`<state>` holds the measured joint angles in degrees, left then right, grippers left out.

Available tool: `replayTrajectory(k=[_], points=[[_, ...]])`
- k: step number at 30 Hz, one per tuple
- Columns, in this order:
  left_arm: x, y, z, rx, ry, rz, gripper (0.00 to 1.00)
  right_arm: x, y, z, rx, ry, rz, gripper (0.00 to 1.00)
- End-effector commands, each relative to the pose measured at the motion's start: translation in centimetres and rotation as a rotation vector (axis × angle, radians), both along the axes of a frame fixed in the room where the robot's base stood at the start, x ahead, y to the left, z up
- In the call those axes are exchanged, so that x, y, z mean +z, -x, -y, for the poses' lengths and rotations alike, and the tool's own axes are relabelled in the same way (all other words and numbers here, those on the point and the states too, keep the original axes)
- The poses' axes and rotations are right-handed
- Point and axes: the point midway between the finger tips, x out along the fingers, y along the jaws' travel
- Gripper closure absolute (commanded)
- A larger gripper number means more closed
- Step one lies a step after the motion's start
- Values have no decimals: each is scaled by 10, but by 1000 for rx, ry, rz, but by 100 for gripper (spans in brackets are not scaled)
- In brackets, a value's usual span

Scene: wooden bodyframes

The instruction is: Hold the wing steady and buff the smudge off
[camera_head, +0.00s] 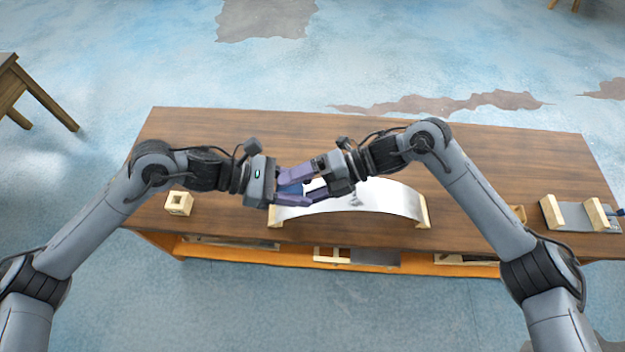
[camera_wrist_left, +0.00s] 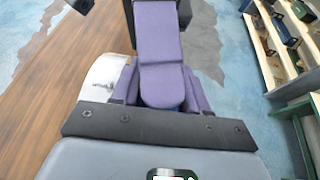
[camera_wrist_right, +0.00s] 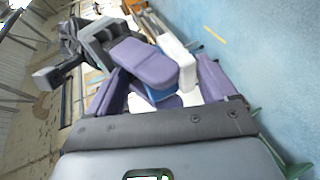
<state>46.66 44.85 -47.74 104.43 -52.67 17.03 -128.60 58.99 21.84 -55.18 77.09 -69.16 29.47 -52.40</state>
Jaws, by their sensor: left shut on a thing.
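The wing (camera_head: 375,197) is a shiny, curved silver panel on two pale wooden end supports on the table. A dark grey smudge (camera_head: 355,199) marks its top and also shows in the left wrist view (camera_wrist_left: 101,87). My left gripper (camera_head: 295,187) is shut on a blue thing (camera_head: 291,188), probably a pad or cloth, above the wing's left end. My right gripper (camera_head: 317,183) faces it from the right, its fingers apart. In the right wrist view the blue thing (camera_wrist_right: 156,94) lies between its open fingers, largely hidden by the left fingers; contact is unclear.
A small wooden block with a hole (camera_head: 179,203) stands at the table's left. A wooden fixture with a grey plate (camera_head: 577,215) is at the far right. The shelf below (camera_head: 290,257) holds flat parts. The table's back (camera_head: 240,130) is clear.

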Motion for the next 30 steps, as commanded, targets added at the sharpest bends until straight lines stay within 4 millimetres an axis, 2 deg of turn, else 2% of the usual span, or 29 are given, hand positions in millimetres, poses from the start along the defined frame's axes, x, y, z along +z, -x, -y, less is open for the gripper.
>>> replayTrajectory(k=[11,19,20,21,23,25,30], points=[[1,0,1,-2,3,2,86,-1,2,-4,2,-1,0,16],[0,0,1,-1,1,1,86,1,2,-5,4,-5,1,56],[0,1,1,-2,1,-1,51,1,2,-5,5,-5,2,61],[-1,1,1,-2,1,-1,45,1,2,-5,5,-6,2,67],[-1,1,1,-2,1,-1,36,2,2,-5,5,-6,2,74],[-1,1,1,-3,1,-1,26,2,2,-5,4,-7,3,74],[-1,1,2,-4,1,-1,26,2,2,-5,4,-8,3,75]])
